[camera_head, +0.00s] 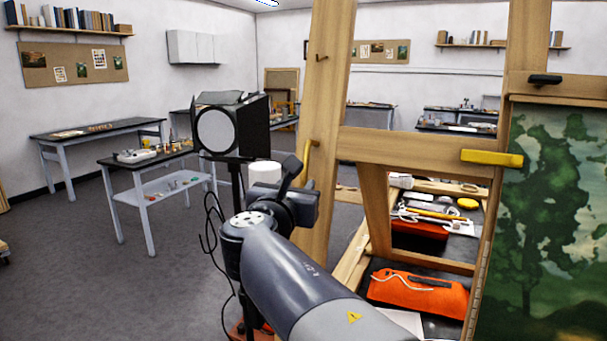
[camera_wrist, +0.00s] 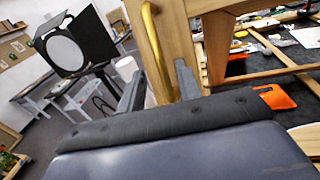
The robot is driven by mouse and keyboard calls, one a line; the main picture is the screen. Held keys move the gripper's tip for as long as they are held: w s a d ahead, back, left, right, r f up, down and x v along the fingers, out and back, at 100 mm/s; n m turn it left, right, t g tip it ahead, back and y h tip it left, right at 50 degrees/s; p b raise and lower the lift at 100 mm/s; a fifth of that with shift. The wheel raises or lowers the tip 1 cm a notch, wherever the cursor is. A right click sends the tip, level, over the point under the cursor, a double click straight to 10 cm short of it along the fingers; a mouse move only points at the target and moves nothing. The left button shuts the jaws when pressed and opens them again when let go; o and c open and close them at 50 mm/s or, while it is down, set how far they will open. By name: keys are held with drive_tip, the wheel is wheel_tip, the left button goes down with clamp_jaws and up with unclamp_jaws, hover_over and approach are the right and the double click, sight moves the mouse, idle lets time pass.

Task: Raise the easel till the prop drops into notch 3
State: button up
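The wooden easel (camera_head: 328,110) stands close on the right in the head view, with its post also in the wrist view (camera_wrist: 178,35). A brass handle (camera_head: 307,160) is fixed to its left post; it also shows in the wrist view (camera_wrist: 153,42). A green tree painting (camera_head: 555,220) stands at the easel's right, with a yellow bar (camera_head: 491,158) at its edge. My gripper (camera_head: 297,180) is just left of the post, near the handle. In the wrist view its fingers (camera_wrist: 157,70) are apart, with the handle between and beyond them. I cannot make out the prop or the notches.
A studio lamp (camera_head: 218,130) on a stand and a white cylinder (camera_head: 264,174) are left of my gripper. An orange pouch (camera_head: 420,291) and tools lie on a dark surface behind the easel. Worktables (camera_head: 160,165) stand further left; the grey floor (camera_head: 80,260) there is open.

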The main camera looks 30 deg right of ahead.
sight(303, 177)
drive_tip(key=p+x, duration=0.1)
drive_tip(key=x, duration=0.5)
drive_tip(key=shift+w+d, duration=0.1)
clamp_jaws()
idle(0.5)
